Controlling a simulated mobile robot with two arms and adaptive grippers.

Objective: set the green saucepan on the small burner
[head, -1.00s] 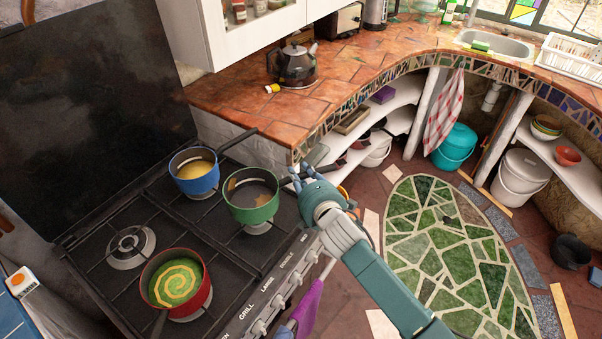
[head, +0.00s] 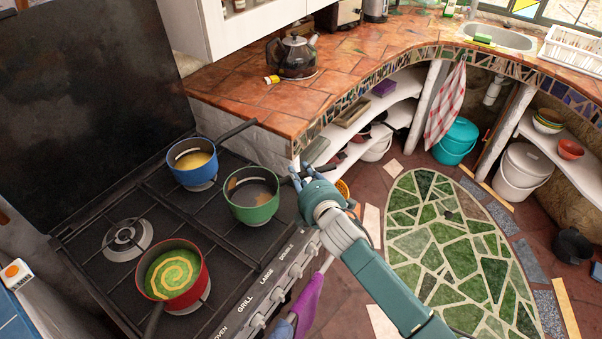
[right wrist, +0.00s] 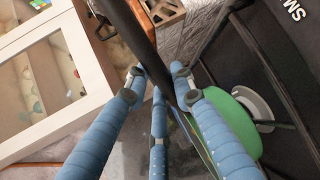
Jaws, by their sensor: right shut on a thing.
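The green saucepan (head: 255,206) is upright at the right front of the stove, with a brownish patch inside. Part of a burner (head: 258,222) shows under its near side; I cannot tell whether the pan touches it. In the right wrist view the pan (right wrist: 228,130) is beside a pale round burner (right wrist: 252,105). My right gripper (head: 304,176) is shut on the pan's dark handle (right wrist: 170,75), which passes between its blue fingers. An uncovered burner (head: 127,240) is at the left of the stove. Which burner is the small one is not clear. My left gripper is out of view.
A blue saucepan (head: 192,172) with yellow contents is behind the green one. A red saucepan (head: 174,287) with green swirled contents stands at the front left. Stove knobs (head: 277,294) line the front edge. A dark kettle (head: 292,57) is on the tiled counter.

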